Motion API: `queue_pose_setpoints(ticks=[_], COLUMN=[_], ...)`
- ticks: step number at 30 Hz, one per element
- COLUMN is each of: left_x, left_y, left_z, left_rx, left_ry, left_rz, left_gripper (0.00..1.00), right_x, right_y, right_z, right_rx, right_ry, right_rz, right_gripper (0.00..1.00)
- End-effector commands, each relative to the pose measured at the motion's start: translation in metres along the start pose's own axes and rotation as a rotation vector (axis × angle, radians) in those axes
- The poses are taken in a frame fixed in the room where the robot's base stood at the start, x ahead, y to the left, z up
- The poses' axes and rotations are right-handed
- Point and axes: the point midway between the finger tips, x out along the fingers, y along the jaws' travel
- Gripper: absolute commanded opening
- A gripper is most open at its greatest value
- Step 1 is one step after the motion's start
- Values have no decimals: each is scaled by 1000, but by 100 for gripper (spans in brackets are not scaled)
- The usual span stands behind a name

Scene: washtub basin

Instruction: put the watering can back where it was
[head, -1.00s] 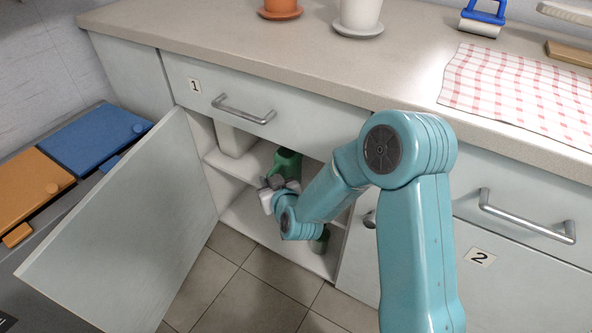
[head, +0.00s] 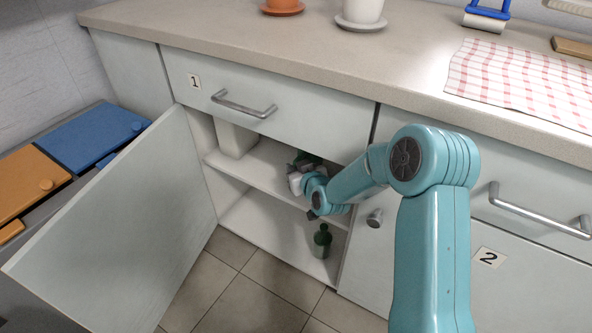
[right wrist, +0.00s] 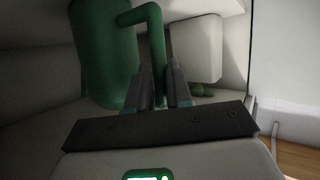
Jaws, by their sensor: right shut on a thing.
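The green watering can (head: 308,160) is on or just above the upper shelf inside the open cabinet under drawer 1, toward its right side. Only a small part of it shows in the head view, under the drawer and behind my gripper. In the right wrist view its body (right wrist: 103,55) is upright, with its curved handle (right wrist: 156,45) toward my fingers. My right gripper (head: 296,176) is shut on the handle; its fingers (right wrist: 161,85) also show in the wrist view. I cannot tell whether the can's base touches the shelf. My left gripper is out of view.
A white container (head: 236,140) stands at the left of the upper shelf (head: 262,171). A dark green bottle (head: 322,241) stands on the cabinet floor. The open door (head: 125,225) swings out to the left. The drawer front (head: 280,100) is close above my gripper.

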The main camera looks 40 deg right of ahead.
Motion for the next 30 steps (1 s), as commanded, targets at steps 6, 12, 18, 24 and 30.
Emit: queue_pose_setpoints(ticks=[6,12,18,24,30], left_x=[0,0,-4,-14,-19], left_y=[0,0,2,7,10], left_z=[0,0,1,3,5], left_rx=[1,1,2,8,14], left_ry=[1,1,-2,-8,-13], left_rz=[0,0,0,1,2], left_gripper=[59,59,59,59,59], right_x=[0,0,-12,-57,-98], right_y=[0,0,0,0,0], right_z=[0,0,-2,-4,-3], right_rx=[0,0,0,0,0], right_ry=[0,0,-1,-1,0], right_rz=[0,0,0,1,1], right_gripper=[45,45,45,45,45])
